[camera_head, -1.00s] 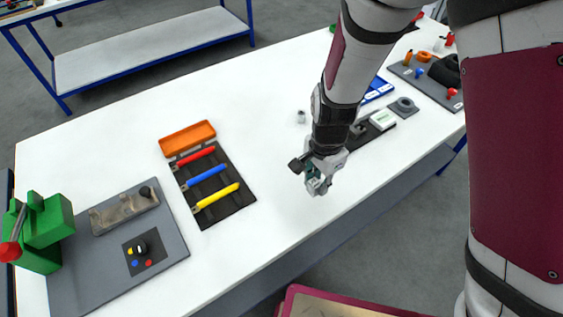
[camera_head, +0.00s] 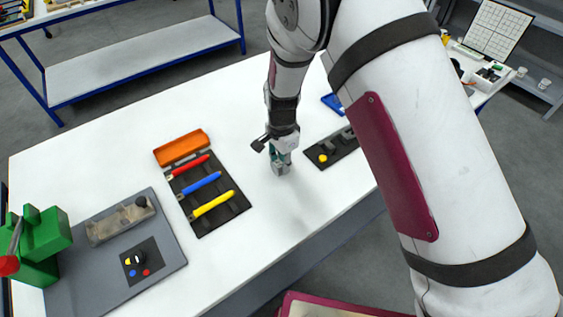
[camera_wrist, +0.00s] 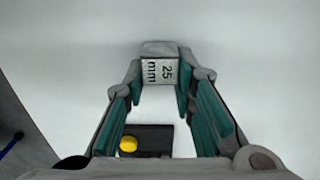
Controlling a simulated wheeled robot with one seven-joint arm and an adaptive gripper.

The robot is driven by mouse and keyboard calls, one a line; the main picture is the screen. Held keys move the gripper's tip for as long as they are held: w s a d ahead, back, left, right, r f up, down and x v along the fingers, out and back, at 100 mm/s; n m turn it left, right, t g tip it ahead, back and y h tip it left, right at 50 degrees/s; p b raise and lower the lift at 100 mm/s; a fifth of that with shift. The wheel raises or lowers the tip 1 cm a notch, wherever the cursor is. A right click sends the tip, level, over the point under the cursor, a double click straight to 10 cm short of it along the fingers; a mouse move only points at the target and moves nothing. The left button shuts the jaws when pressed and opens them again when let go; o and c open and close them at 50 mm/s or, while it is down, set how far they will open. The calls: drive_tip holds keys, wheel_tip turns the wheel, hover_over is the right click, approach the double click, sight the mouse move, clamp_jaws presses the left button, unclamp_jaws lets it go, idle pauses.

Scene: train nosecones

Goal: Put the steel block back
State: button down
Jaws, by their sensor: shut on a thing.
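My gripper (camera_head: 281,158) is over the white table, between the black tool mat and a dark tray. It is shut on the steel block (camera_head: 281,169), a small grey block at its fingertips. In the wrist view the steel block (camera_wrist: 159,70) sits between the teal finger pads and bears the marking "25 mm". I cannot tell whether the block touches the table. The dark tray (camera_head: 318,164) has a yellow round piece (camera_head: 323,158) at its near left end and grey pieces farther along. My arm hides the tray's right part.
The black mat (camera_head: 233,207) holds red, blue and yellow tools, with an orange tray (camera_head: 182,147) behind it. A grey board (camera_head: 172,262) with a green vise-like fixture (camera_head: 45,238) stands at the left. The white table (camera_head: 110,160) is bare between these and its back edge.

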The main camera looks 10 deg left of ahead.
drive_tip(key=shift+f, duration=0.35)
drive_tip(key=c, duration=1.3)
unclamp_jaws()
drive_tip(key=shift+r, duration=0.1)
drive_tip(key=shift+r+b, duration=0.45)
drive_tip(key=shift+r, duration=5.65)
